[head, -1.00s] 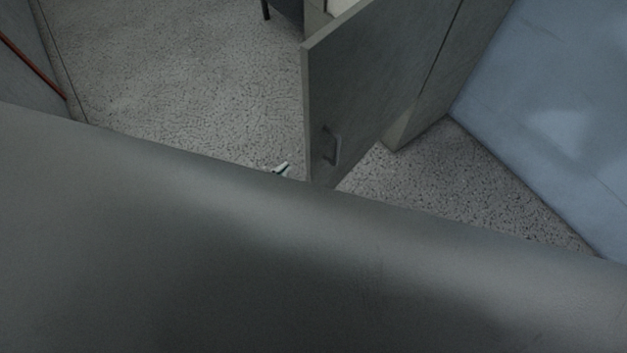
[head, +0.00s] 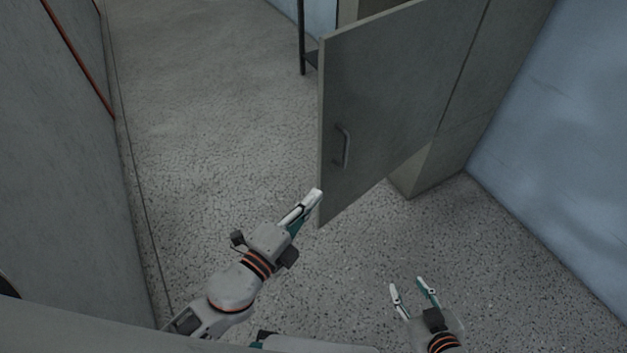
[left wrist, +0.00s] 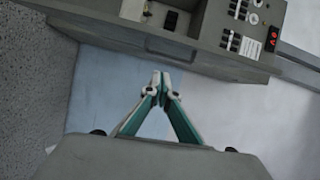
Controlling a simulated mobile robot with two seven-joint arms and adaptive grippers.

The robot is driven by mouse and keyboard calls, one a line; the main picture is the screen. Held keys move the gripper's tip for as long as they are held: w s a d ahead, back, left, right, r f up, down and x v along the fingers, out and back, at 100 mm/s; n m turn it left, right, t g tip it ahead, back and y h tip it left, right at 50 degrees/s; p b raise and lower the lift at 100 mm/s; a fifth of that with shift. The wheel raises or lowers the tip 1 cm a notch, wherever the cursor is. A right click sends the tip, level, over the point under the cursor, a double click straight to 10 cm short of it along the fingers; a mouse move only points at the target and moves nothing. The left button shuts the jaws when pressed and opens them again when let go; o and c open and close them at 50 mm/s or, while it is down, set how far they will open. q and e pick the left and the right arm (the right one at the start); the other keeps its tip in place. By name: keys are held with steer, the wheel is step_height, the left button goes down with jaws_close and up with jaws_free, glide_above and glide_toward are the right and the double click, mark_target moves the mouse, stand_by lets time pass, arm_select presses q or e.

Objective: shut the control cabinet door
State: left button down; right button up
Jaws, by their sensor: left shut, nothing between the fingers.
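The control cabinet door (head: 375,110) is a grey panel standing open in the head view, with a bar handle (head: 343,146) on the face toward me. The cabinet body (head: 428,162) stands behind it on the right. My left gripper (head: 316,194) is shut and empty, close to the door's lower free edge; I cannot tell whether it touches. In the left wrist view, its fingertips (left wrist: 160,80) meet, below a grey unit (left wrist: 200,30) with switches and a red-lit part. My right gripper (head: 411,284) is open and empty, low in the head view, apart from the door.
A grey wall (head: 60,160) with a red line runs along the left. A blue wall (head: 560,150) stands on the right. A dark-legged stand (head: 302,40) is at the back. The speckled floor (head: 210,120) between is clear.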

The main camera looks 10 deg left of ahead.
mark_target(326, 162)
arm_select(q)
steer(key=shift+m, duration=0.4)
steer(key=w, duration=0.3)
steer(key=w+d+p, duration=0.1)
steer(key=w, duration=0.3)
steer(key=w+d+p, duration=0.1)
steer(key=w, duration=0.2)
steer(key=shift+w+r, duration=0.15)
steer(key=shift+w, duration=0.25)
